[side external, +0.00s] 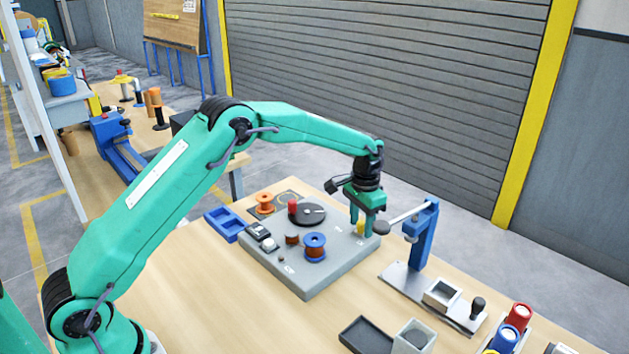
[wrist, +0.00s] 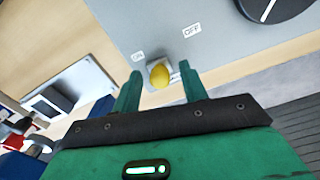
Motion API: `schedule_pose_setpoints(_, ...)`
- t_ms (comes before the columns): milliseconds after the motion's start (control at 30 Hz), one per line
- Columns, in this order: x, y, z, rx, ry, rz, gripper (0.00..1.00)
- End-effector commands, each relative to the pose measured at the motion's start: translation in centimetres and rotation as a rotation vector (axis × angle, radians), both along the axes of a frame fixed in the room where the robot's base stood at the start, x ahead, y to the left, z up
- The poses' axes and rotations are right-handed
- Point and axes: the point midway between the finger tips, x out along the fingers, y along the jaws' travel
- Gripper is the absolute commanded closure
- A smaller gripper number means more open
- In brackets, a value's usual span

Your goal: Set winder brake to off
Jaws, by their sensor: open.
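A yellow knob (wrist: 159,75) stands on a small pale base on the grey winder panel (wrist: 110,12). It also shows in the side view (side external: 361,229) near the panel's back right edge. In the wrist view an ON label (wrist: 138,56) lies to its upper left and an OFF label (wrist: 192,30) to its upper right. I cannot tell which way the knob leans. My gripper (wrist: 161,70) is open, with one finger on each side of the knob. In the side view my gripper (side external: 362,222) points down over it. Whether a finger touches the knob is unclear.
A black disc (side external: 310,214) with a red knob (side external: 292,207) and a blue spool (side external: 315,246) stand on the panel. A blue post (side external: 424,236) with a horizontal rod rises close to my gripper's right. A blue tray (side external: 226,224) sits left of the panel.

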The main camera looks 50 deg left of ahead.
Motion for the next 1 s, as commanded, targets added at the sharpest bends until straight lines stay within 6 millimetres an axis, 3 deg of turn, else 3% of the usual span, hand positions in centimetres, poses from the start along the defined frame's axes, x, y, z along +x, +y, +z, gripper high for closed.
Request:
schedule_pose_setpoints(33, 0.0, 0.0, 0.0, 0.000, 0.000, 0.000, 0.63)
schedule_pose_setpoints(233, 0.0, 0.0, 0.0, 0.000, 0.000, 0.000, 1.00)
schedule_pose_setpoints(467, 0.0, 0.5, 0.0, 0.000, 0.000, 0.001, 1.00)
schedule_pose_setpoints(700, 0.0, 3.4, 0.0, 0.000, 0.000, 0.002, 1.00)
schedule_pose_setpoints(1000, 0.1, 3.9, 0.1, 0.000, -0.001, 0.004, 1.00)
